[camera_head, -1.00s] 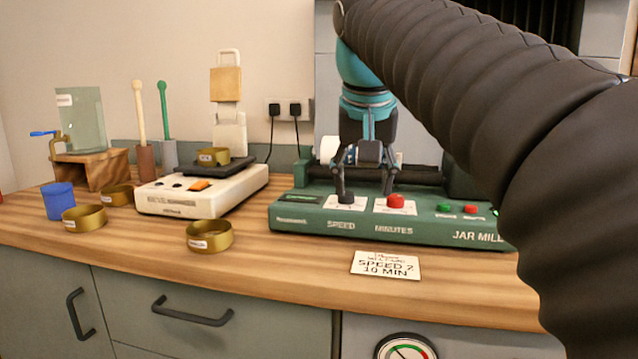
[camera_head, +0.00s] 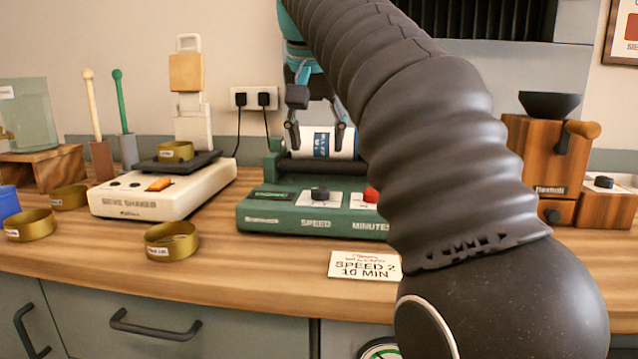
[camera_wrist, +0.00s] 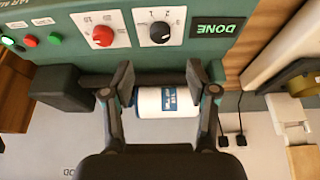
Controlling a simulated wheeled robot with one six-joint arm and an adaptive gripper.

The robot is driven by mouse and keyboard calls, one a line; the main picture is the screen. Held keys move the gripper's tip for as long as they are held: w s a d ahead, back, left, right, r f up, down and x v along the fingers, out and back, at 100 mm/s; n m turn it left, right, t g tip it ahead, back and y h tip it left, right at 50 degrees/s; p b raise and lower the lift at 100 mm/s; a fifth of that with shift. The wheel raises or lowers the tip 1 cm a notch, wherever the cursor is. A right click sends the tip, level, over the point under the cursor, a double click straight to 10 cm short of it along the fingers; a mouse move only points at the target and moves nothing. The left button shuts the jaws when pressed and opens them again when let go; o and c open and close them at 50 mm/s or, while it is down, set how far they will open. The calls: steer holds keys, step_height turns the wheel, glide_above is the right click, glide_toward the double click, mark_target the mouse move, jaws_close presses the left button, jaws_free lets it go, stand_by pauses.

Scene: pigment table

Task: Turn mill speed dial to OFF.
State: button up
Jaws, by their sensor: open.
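The mill speed dial (camera_head: 319,194) is a black knob on a white plate above the word SPEED, on the front of the green jar mill (camera_head: 262,218). In the wrist view the dial (camera_wrist: 160,32) shows upside down on its numbered plate; I cannot read its setting surely. My gripper (camera_head: 317,135) is open, above and behind the dial, apart from it. In the wrist view its fingers (camera_wrist: 160,78) frame a white jar (camera_wrist: 166,101) with a blue label lying on the mill; I cannot tell whether they touch it. The mill's display (camera_wrist: 216,27) reads DONE.
A red knob (camera_wrist: 103,35) sits beside the speed dial. A card (camera_head: 364,266) reading SPEED 2, 10 MIN lies in front. My arm covers the mill's right part. A wooden grinder (camera_head: 538,150) stands right.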

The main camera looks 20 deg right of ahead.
mark_target(320, 188)
steer(key=x, duration=1)
jaws_close()
